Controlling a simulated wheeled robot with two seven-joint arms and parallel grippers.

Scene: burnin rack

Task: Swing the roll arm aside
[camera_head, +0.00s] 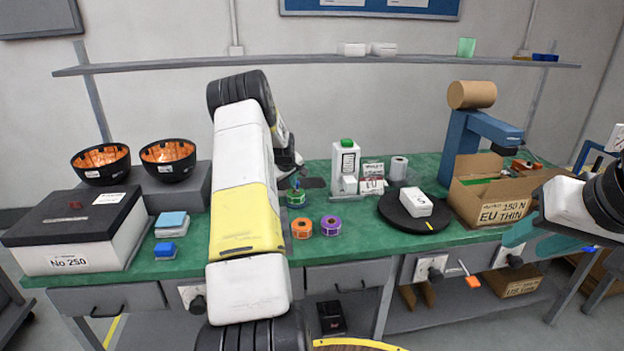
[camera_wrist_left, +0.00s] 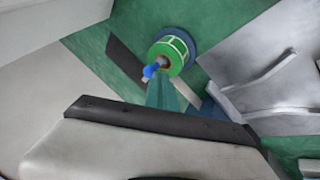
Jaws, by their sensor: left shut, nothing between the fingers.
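A blue stand (camera_head: 461,138) with a brown roll (camera_head: 472,95) on top and an arm (camera_head: 494,128) reaching right stands at the back right of the bench. I cannot tell whether this is the roll arm. A green roll (camera_head: 297,197) sits on the green bench; in the left wrist view the green roll (camera_wrist_left: 171,55) has a blue-tipped part (camera_wrist_left: 151,71) at its middle. My left gripper (camera_head: 297,183) is shut and empty, just above the green roll; its teal fingers (camera_wrist_left: 165,93) point towards it. My right gripper (camera_head: 522,244) is open and empty, in front of the cardboard box.
Orange (camera_head: 301,228) and purple (camera_head: 331,225) rolls lie to the right of my left forearm. A black turntable (camera_head: 400,220) carries a white box (camera_head: 415,201). A cardboard box (camera_head: 490,203) stands beside the blue stand. Two black bowls (camera_head: 101,163) are at the left.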

